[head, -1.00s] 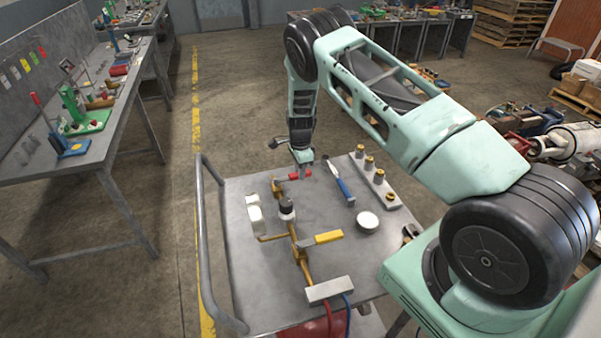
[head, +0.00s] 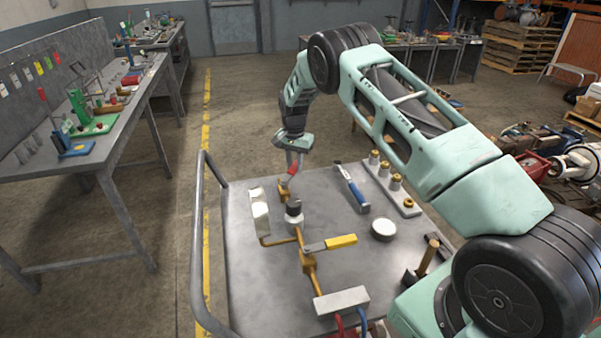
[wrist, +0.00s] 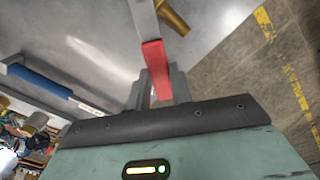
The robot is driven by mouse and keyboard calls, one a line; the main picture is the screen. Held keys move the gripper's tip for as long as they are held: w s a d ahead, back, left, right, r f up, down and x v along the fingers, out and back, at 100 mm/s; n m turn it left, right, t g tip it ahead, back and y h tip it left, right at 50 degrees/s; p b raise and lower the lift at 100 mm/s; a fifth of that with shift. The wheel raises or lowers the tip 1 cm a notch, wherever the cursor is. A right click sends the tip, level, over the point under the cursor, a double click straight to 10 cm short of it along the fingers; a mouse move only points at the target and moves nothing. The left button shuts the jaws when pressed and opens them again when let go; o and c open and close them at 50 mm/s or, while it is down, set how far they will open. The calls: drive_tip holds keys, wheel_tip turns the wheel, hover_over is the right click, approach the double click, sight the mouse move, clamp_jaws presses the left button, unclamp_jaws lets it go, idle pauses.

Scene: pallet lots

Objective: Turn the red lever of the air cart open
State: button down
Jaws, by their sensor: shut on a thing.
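The air cart (head: 250,290) is a grey-topped cart with a brass pipe run on it. The red lever (head: 293,169) is at the far end of the pipe; its red grip also shows in the wrist view (wrist: 154,68). My gripper (head: 292,160) is shut on the red grip, with the fingers on either side of it in the wrist view (wrist: 157,88). The lever stands up at a slant from the brass valve (head: 284,190). A yellow lever (head: 338,241) lies to the right across the nearer part of the pipe.
A blue-handled tool (head: 353,191), a round white lid (head: 383,229) and a rail with several brass fittings (head: 395,186) lie right of the pipe. A hammer (head: 424,262) is near the right edge. A tube handrail (head: 198,250) runs along the left.

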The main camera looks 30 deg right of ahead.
drive_tip(key=w+a+n+b, duration=0.1)
drive_tip(key=n, duration=0.1)
drive_tip(key=w+a+n+b, duration=0.1)
drive_tip(key=n, duration=0.1)
drive_tip(key=shift+w+a, duration=0.15)
drive_tip(key=shift+a, duration=0.1)
drive_tip(key=shift+w+a+n+b, duration=0.25)
drive_tip(key=shift+a+n, duration=0.3)
drive_tip(key=shift+n, duration=0.3)
drive_tip(key=shift+w+a+n+b, duration=0.15)
drive_tip(key=shift+a+n+b, duration=0.25)
drive_tip(key=shift+n, duration=0.45)
drive_tip(key=shift+a, duration=0.15)
drive_tip(key=c, duration=1.2)
unclamp_jaws()
drive_tip(key=shift+c, duration=0.2)
wheel_tip(320, 180, up, 18)
drive_tip(key=b, duration=0.1)
drive_tip(key=shift+f+b, duration=0.25)
drive_tip(key=shift+b, duration=0.05)
